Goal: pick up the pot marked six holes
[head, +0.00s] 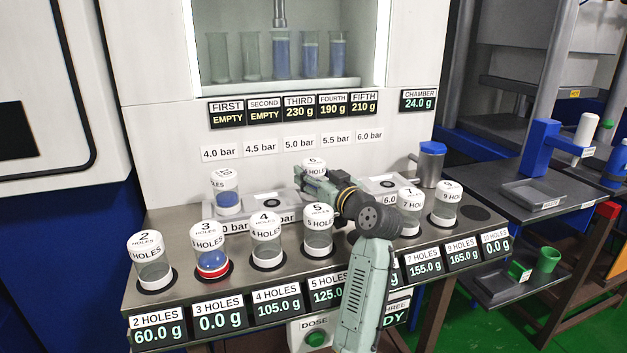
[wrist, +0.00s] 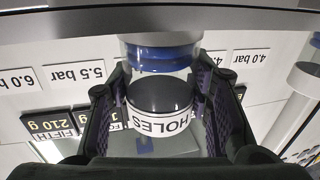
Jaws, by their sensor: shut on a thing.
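The pot marked six (head: 314,163) shows its white lid just behind my gripper in the head view, above the back of the steel bench; its lower part is hidden. My gripper (head: 316,184) is shut on it. In the wrist view, which looks upside down, a clear pot with a white band reading HOLES (wrist: 160,122) sits between my dark jaws (wrist: 155,105); its number is not readable there. Blue shows in the clear part beyond the band. I cannot tell whether its base touches anything.
Pots marked 2 (head: 152,262), 3 (head: 209,252), 4 (head: 266,240), 5 (head: 318,230), 7 (head: 407,212) and 9 (head: 445,205) stand along the bench. Another pot with blue contents (head: 226,192) stands behind them. A blue-topped grey cylinder (head: 431,165) stands at the back right.

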